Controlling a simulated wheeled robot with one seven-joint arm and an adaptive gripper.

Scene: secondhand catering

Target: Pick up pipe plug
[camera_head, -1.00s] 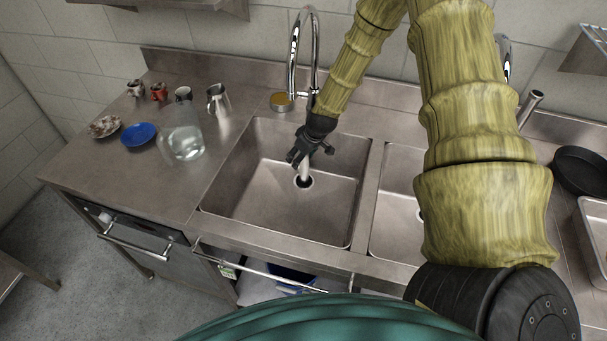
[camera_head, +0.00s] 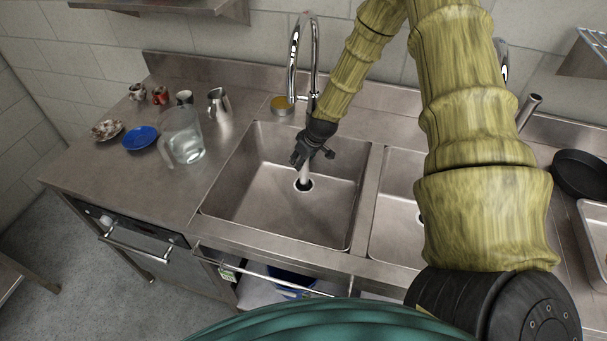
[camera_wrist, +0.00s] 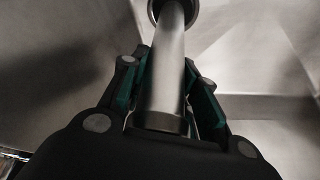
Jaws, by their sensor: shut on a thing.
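The pipe plug (camera_head: 304,175) is a grey metal tube in the left sink basin (camera_head: 245,190). In the head view it is upright above the drain hole (camera_head: 304,185); I cannot tell whether its lower end is clear of the drain. My gripper (camera_head: 303,163) is down inside the basin, shut on the plug's upper part. In the wrist view the plug (camera_wrist: 168,70) runs between the fingers of my gripper (camera_wrist: 168,85), with its far end at the dark round drain (camera_wrist: 172,8).
A chrome faucet (camera_head: 296,60) rises behind the basin, close to my arm. A glass pitcher (camera_head: 183,140), a blue plate (camera_head: 140,138), a metal jug (camera_head: 219,104) and several cups stand on the left counter. A second basin (camera_head: 395,220) and a black pan (camera_head: 580,172) lie right.

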